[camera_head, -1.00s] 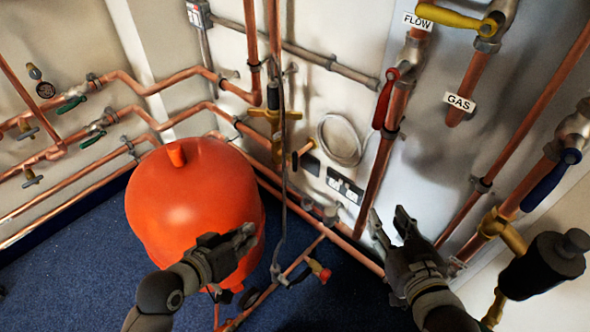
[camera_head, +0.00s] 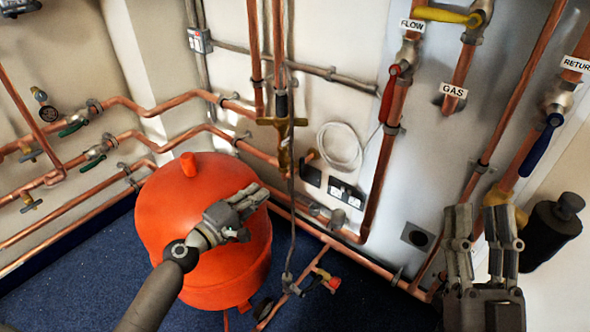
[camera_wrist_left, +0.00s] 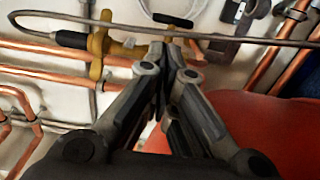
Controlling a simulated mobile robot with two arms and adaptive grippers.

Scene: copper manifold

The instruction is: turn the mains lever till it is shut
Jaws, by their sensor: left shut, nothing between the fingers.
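No label reading mains shows, so I cannot tell which lever is the mains one. The levers in the head view are red (camera_head: 389,95) under the FLOW label, yellow (camera_head: 447,15) above GAS, blue (camera_head: 541,146) at the right, and two green (camera_head: 93,163) (camera_head: 70,129) at the left. A brass valve (camera_head: 283,124) is on the central pipes; brass fittings also show in the left wrist view (camera_wrist_left: 98,45). My left gripper (camera_head: 256,197) is shut and empty over the red vessel, apart from the brass valve. My right gripper (camera_head: 479,215) is open and empty, below the blue lever.
The red vessel (camera_head: 165,210) stands under my left gripper. A dark cable (camera_head: 293,200) hangs near its fingers and crosses the left wrist view (camera_wrist_left: 200,36). Copper pipes (camera_head: 370,190) line the walls. A black cylinder (camera_head: 552,228) is beside my right gripper. Blue floor (camera_head: 70,270) is clear at left.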

